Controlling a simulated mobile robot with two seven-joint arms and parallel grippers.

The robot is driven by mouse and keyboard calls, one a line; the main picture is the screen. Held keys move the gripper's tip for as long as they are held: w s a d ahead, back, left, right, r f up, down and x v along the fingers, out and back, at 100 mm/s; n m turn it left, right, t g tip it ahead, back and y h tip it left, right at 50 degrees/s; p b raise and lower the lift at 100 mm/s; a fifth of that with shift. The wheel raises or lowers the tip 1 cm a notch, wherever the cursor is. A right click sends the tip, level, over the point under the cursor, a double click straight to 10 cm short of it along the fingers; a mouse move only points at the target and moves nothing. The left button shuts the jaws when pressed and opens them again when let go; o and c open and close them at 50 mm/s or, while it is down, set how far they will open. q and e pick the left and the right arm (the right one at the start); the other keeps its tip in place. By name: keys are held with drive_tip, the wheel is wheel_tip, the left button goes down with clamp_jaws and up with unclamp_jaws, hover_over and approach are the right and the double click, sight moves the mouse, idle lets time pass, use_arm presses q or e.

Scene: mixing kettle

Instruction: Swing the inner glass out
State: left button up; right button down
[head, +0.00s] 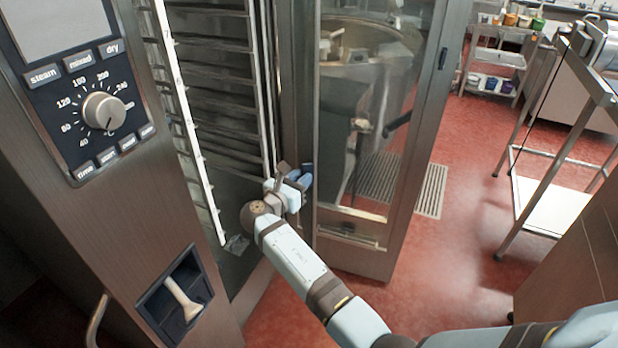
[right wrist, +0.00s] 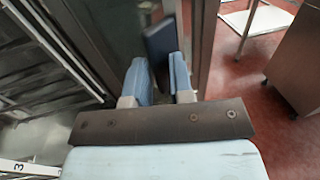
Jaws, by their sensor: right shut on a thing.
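The oven door stands open, with its steel frame (head: 425,150) around a tall pane of inner glass (head: 385,90). My right gripper (head: 299,180) is at the left edge of the door, low down, between the door and the oven opening. In the right wrist view its two blue fingers (right wrist: 159,82) are shut on a dark flat part (right wrist: 160,45) at the edge of the door. I cannot tell whether this part belongs to the inner glass or to the frame. My left gripper is not in view.
The oven cavity with its rack rails (head: 215,85) is at the left, beside the control panel with a round knob (head: 103,111). A steel trolley (head: 560,200) stands on the right. Red floor (head: 455,265) is clear between door and trolley.

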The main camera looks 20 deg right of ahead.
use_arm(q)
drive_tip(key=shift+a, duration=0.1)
use_arm(e)
drive_tip(key=shift+w+d+r, duration=0.1)
drive_tip(key=shift+w+r, duration=0.4)
drive_tip(key=shift+r, duration=0.2)
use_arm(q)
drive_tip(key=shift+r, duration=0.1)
use_arm(e)
drive_tip(key=shift+d, duration=0.1)
drive_tip(key=c, duration=1.4)
unclamp_jaws()
drive_tip(key=o, duration=0.4)
drive_tip(key=shift+w+f, duration=0.35)
drive_tip(key=shift+s+r, duration=0.1)
drive_tip(key=shift+s, duration=0.05)
drive_tip(key=shift+c, duration=1)
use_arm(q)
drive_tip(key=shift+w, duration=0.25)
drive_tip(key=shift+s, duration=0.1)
